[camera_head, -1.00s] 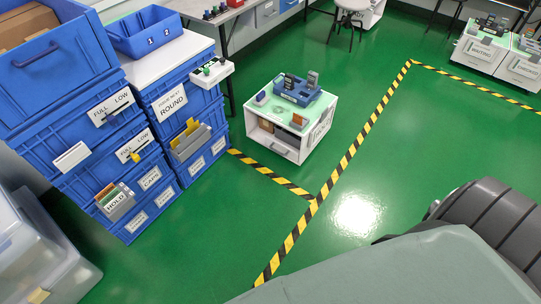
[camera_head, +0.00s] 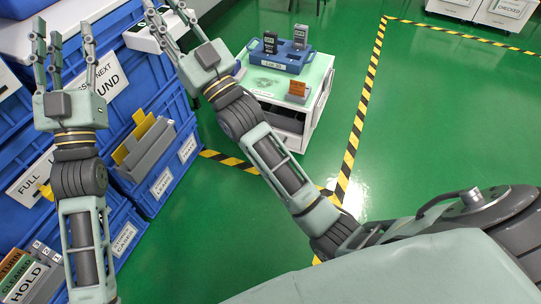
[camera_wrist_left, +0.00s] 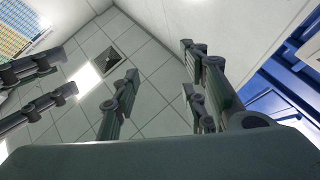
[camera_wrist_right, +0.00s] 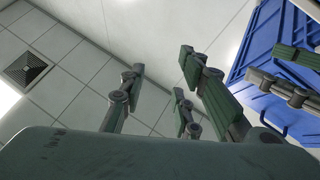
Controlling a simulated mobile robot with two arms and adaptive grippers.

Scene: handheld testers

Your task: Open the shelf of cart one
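A low white cart (camera_head: 322,80) with a pale green top stands on the floor right of the blue crates. Its open front shows a dark interior (camera_head: 284,118), partly hidden by my right arm; I cannot read a cart number. My left gripper (camera_head: 64,36) is raised in front of the blue crates, fingers spread, empty. My right gripper (camera_head: 166,12) is raised left of the cart, apart from it, fingers spread, empty. In the left wrist view my left gripper (camera_wrist_left: 160,85) points at the ceiling. The right wrist view shows my right gripper (camera_wrist_right: 160,85) likewise.
A blue tray (camera_head: 262,61) with handheld testers and an orange card holder (camera_head: 298,92) sit on the cart. Stacked blue crates (camera_head: 170,165) fill the left. More white carts (camera_head: 500,12) stand far right. Green floor (camera_head: 240,225) before the cart is clear, with striped tape (camera_head: 362,110).

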